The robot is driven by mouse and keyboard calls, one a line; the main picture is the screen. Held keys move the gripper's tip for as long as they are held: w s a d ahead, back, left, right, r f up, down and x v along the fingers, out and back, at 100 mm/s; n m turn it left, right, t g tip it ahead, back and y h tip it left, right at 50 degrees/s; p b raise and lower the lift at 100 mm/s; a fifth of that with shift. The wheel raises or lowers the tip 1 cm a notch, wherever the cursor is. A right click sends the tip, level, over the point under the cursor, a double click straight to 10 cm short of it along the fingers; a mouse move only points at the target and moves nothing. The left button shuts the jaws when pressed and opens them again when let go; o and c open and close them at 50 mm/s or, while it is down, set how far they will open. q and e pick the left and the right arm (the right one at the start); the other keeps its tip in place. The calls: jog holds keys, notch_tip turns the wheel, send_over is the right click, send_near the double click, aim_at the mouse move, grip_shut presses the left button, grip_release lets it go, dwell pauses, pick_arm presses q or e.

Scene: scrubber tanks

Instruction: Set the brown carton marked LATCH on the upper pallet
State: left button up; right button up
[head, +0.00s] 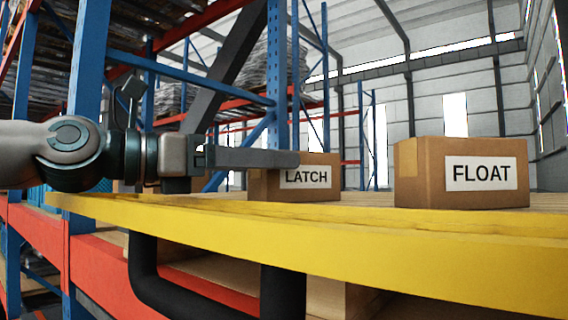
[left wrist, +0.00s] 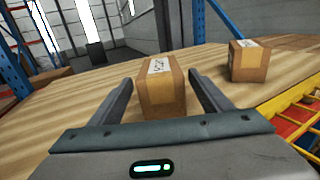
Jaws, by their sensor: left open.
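The brown carton marked LATCH (head: 318,180) stands upright on a wooden deck (head: 365,198) behind a yellow beam. In the left wrist view the carton (left wrist: 163,96) lies between the fingers of my left gripper (left wrist: 163,82), with gaps at its sides. In the head view the left gripper (head: 292,158) comes in level from the left, open, and its near finger covers the carton's upper left part. Whether the deck is the upper pallet I cannot tell. My right gripper is not in view.
A brown carton marked FLOAT (head: 462,173) stands to the right on the same deck; it also shows in the left wrist view (left wrist: 248,62). The yellow beam (head: 350,247) runs along the front edge. A blue rack upright (head: 278,80) rises behind the LATCH carton.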

pick_arm(q)
jog(key=v, duration=0.6)
jog(key=shift+a, duration=0.2)
jog(key=shift+s, duration=0.1)
